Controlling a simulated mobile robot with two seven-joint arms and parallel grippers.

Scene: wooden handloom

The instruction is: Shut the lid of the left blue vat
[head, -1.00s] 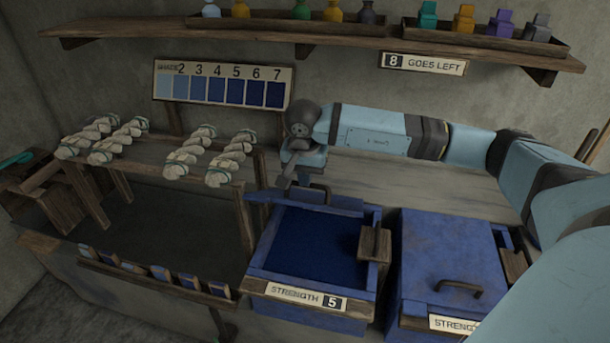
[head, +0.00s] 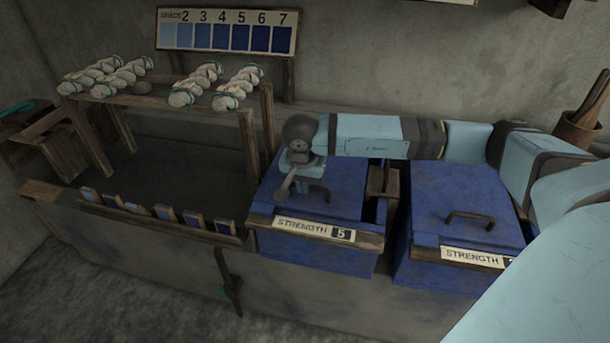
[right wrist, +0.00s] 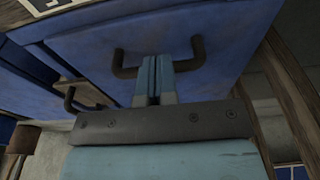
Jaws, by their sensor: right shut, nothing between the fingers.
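The left blue vat (head: 275,242) bears a label reading STRENGTH 5 (head: 313,230). Its blue lid (head: 335,175) now lies down flat over the top, and no dark liquid shows. My right gripper (head: 286,190) is over the lid, pointing down, next to the lid's dark handle (head: 313,187). In the right wrist view the shut, empty fingers (right wrist: 154,98) reach toward the blue lid (right wrist: 225,30), in front of its handle (right wrist: 190,62). Whether the fingertips touch the lid I cannot tell. My left gripper is not in view.
The right blue vat (head: 420,265) is covered by its lid, with a handle (head: 470,217) on top. Wooden blocks (head: 383,180) stand between the vats. A rack with pale yarn skeins (head: 237,86) and a row of shade chips (head: 165,213) are at left.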

